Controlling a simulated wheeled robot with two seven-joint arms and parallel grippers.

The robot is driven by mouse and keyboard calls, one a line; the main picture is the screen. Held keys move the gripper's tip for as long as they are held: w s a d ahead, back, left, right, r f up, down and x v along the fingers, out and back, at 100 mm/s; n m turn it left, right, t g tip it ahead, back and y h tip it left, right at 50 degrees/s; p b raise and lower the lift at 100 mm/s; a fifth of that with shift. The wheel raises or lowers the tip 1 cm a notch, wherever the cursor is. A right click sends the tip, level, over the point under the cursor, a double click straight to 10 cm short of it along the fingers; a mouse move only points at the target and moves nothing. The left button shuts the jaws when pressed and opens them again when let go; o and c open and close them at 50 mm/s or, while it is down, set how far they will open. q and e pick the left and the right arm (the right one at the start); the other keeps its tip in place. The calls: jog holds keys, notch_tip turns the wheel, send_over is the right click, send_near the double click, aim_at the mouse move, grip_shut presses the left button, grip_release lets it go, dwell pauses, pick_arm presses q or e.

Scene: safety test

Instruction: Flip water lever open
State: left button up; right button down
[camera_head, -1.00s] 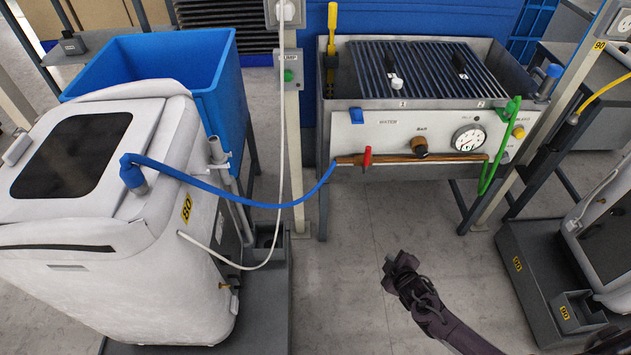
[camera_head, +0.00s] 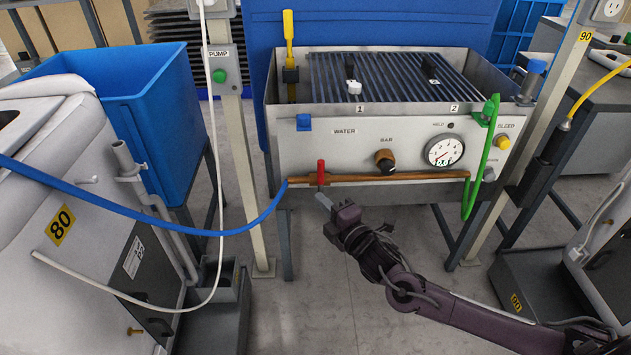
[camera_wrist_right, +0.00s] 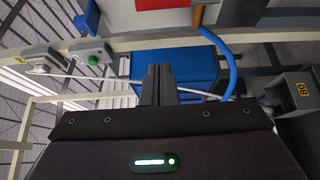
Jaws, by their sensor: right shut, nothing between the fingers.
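The red water lever (camera_head: 320,172) stands upright across the copper pipe (camera_head: 400,177) on the sink's front panel, below the WATER label. My right gripper (camera_head: 323,202) is shut and empty, with its fingertips just below the lever. I cannot tell whether they touch it. In the right wrist view the shut fingers (camera_wrist_right: 157,84) point towards the panel, and a red part, likely the lever (camera_wrist_right: 153,4), shows at the top edge. My left gripper is not in view.
A blue hose (camera_head: 200,231) joins the pipe's left end. A green hose (camera_head: 468,195) hangs at the right. The panel holds a gauge (camera_head: 445,151) and a black-and-orange knob (camera_head: 385,160). A pale post with a pump button (camera_head: 219,76) stands left of the sink.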

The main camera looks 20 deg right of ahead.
aim_at(319, 177)
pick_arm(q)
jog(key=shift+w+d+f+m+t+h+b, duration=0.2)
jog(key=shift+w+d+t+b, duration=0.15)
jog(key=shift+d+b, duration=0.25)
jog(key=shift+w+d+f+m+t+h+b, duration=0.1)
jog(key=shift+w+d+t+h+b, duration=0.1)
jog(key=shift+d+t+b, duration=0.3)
pick_arm(e)
jog(key=w+d, duration=0.1)
jog(key=w, duration=0.8)
jog(key=shift+w+d, duration=0.2)
jog(key=shift+d, duration=0.05)
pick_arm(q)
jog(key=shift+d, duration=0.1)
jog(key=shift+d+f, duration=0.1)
pick_arm(e)
jog(key=shift+s+d+m, duration=0.1)
jog(key=shift+d+m, duration=0.1)
jog(key=shift+m, duration=0.1)
